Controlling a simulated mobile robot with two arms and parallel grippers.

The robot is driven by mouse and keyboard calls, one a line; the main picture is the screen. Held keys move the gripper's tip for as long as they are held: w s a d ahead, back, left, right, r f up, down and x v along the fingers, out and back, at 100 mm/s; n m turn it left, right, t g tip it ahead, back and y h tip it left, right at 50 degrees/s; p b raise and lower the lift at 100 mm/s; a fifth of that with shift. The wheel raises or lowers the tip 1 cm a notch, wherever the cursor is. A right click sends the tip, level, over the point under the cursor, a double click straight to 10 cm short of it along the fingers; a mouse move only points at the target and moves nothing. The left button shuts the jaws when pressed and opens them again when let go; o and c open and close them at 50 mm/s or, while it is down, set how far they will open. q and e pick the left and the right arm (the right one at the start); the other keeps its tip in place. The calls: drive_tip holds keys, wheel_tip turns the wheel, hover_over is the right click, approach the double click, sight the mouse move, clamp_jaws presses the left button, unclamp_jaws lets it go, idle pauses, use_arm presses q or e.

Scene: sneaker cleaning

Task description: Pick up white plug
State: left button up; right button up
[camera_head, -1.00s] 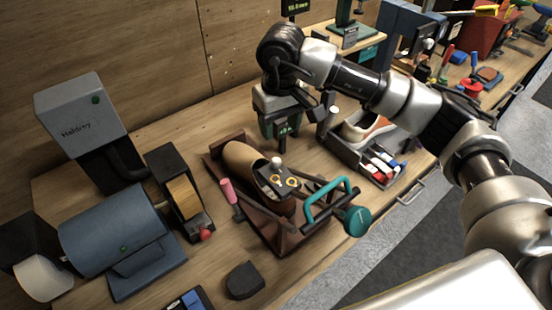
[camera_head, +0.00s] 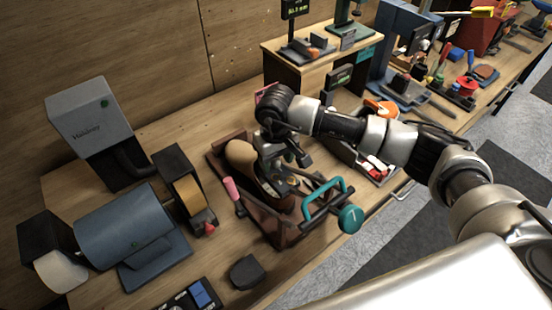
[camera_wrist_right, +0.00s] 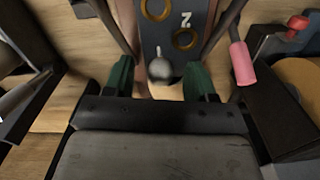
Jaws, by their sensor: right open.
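The white plug (camera_wrist_right: 160,66) looks like a small pale grey-white knob at the end of a dark plate (camera_wrist_right: 178,30) with yellow rings and a marking. In the right wrist view it sits between the green fingertips of my right gripper (camera_wrist_right: 159,80), with a gap on each side. My right gripper is open. In the head view my right gripper (camera_head: 291,160) is over the brown cradle (camera_head: 284,232) that holds a tan shoe form (camera_head: 240,153); there it hides the plug. My left gripper is not in view.
A teal handle (camera_head: 330,194) and round teal knob (camera_head: 350,218) stand at the cradle's front right. A pink grip (camera_head: 232,188) rises at its left. A blue-grey machine (camera_head: 125,225) stands further left. A tray with red and white items (camera_head: 374,167) lies to the right.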

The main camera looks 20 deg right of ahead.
drive_tip(key=c, duration=1)
drive_tip(key=shift+r, duration=0.15)
